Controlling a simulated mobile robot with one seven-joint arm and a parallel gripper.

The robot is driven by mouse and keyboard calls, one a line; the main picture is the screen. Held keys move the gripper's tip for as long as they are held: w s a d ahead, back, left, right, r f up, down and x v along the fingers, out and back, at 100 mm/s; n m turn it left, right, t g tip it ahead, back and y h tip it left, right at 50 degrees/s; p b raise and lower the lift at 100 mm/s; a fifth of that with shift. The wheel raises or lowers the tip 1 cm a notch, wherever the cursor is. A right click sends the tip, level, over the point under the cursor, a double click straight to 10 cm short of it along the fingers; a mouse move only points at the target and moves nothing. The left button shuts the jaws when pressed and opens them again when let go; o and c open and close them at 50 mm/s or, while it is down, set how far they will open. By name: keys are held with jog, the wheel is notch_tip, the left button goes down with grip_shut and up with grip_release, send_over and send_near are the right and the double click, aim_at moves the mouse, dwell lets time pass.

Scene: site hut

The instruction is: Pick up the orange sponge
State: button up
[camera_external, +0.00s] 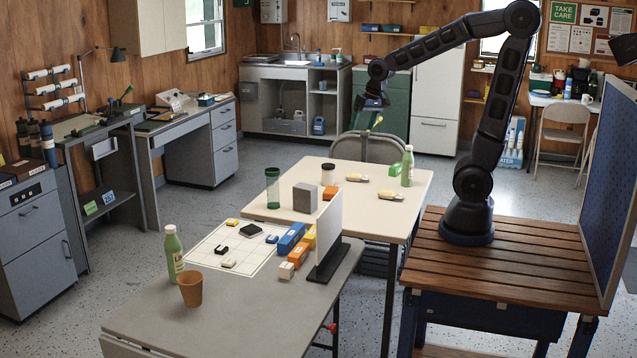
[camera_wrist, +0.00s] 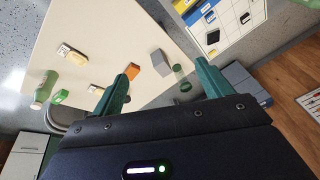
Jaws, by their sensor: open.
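The orange sponge (camera_wrist: 133,70) is a small orange block on the cream table (camera_wrist: 95,25), beside the left fingertip in the wrist view. In the external view, a low brownish-orange piece (camera_external: 329,192) by the black-lidded jar (camera_external: 328,172) appears to be it; it is partly hidden. My gripper (camera_external: 374,106) hangs high above the far side of this table, well clear of it. In the wrist view my gripper (camera_wrist: 166,68) has its green fingers wide apart with nothing held between them.
A grey cube (camera_external: 305,198) and a green tumbler (camera_external: 272,188) stand left of the sponge. Yellow-and-cream items (camera_external: 391,195) and a green bottle (camera_external: 407,166) are to the right. An upright panel (camera_external: 329,234) stands on the grey table (camera_external: 225,310). A chair (camera_external: 370,148) stands behind.

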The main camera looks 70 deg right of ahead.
jog(key=w+d+f+m, duration=0.3)
jog(key=w+d+f, duration=0.35)
jog(key=w, duration=0.25)
jog(key=m+g+h, duration=0.3)
jog(key=m+h, duration=0.2)
jog(key=m, duration=0.3)
send_near(331, 190)
jog(key=x, duration=0.4)
jog(key=shift+s+d+f, duration=0.1)
jog(key=shift+d+f, duration=0.15)
jog(key=shift+d, duration=0.05)
jog(key=shift+n, duration=0.3)
jog(key=x, duration=0.5)
jog(key=shift+w+r, duration=0.1)
jog(key=shift+w, duration=0.1)
jog(key=shift+d+f, duration=0.2)
jog(key=shift+f, duration=0.2)
jog(key=shift+f, duration=0.2)
jog(key=c, duration=1)
